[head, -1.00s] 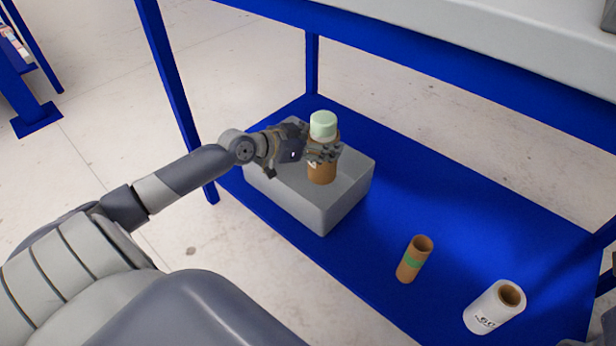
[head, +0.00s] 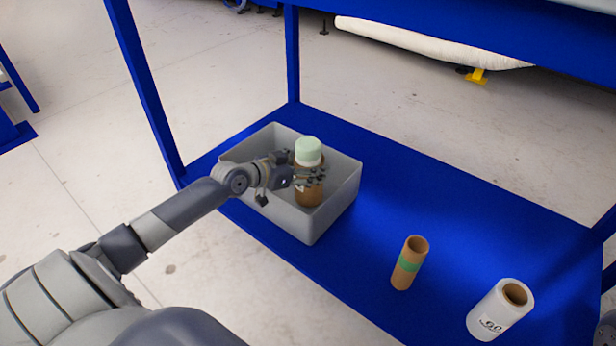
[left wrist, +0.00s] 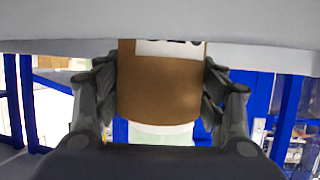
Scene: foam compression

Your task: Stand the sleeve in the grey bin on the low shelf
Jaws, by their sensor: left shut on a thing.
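The sleeve (head: 309,190) is a brown cardboard tube with a pale green foam piece (head: 308,152) standing out of its top. It is roughly upright within the grey bin (head: 333,210), close to the near corner. I cannot tell whether its base touches the bin floor. My left gripper (head: 308,177) is shut around the sleeve from the left. In the left wrist view the sleeve (left wrist: 160,88) sits between both fingers, with a white label and the pale green foam at the lower edge. The bin stands on the blue low shelf (head: 440,190). My right gripper is not clearly seen.
A brown tube with a green band (head: 410,263) and a white roll with a brown core (head: 499,310) stand on the shelf to the right. Blue table legs (head: 150,110) rise at the left and back. The shelf between bin and tubes is clear.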

